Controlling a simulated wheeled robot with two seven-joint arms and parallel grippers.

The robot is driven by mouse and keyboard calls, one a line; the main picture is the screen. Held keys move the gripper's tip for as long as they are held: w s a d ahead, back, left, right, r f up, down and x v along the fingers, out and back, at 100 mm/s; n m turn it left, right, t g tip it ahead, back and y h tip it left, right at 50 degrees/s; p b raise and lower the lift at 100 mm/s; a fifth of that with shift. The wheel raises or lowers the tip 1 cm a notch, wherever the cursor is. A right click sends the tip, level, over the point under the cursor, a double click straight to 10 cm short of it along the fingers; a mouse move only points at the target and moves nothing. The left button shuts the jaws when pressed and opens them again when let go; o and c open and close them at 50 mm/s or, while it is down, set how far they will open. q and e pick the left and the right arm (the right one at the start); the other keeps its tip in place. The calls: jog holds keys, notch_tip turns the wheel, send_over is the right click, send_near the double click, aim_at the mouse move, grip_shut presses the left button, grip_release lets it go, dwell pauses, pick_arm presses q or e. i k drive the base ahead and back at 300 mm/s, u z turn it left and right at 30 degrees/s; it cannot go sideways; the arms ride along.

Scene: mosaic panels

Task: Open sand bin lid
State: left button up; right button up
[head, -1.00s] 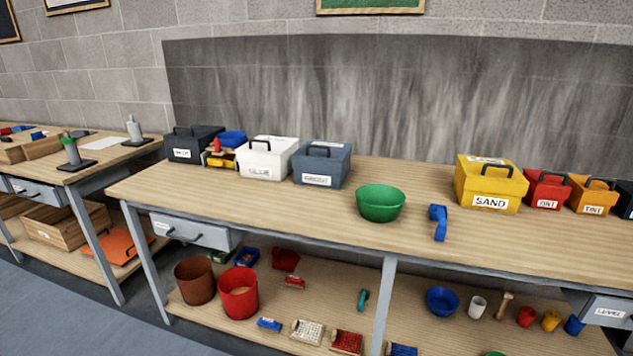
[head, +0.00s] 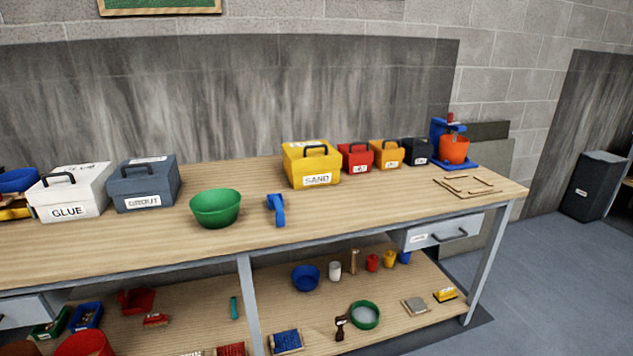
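Neither of my grippers shows in this view.
A green bowl (head: 216,209) and a blue scoop-like tool (head: 276,210) stand left of the bin. Red (head: 356,160), orange (head: 386,155) and black (head: 417,152) bins stand close to its right. The bench top (head: 360,205) in front of it is clear.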

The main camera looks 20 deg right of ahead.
aim_at(302, 157)
jog(key=z, duration=0.3)
jog(key=i, duration=0.35)
jog(key=z, duration=1)
jog(key=i, duration=1.35)
jog(key=u, duration=0.45)
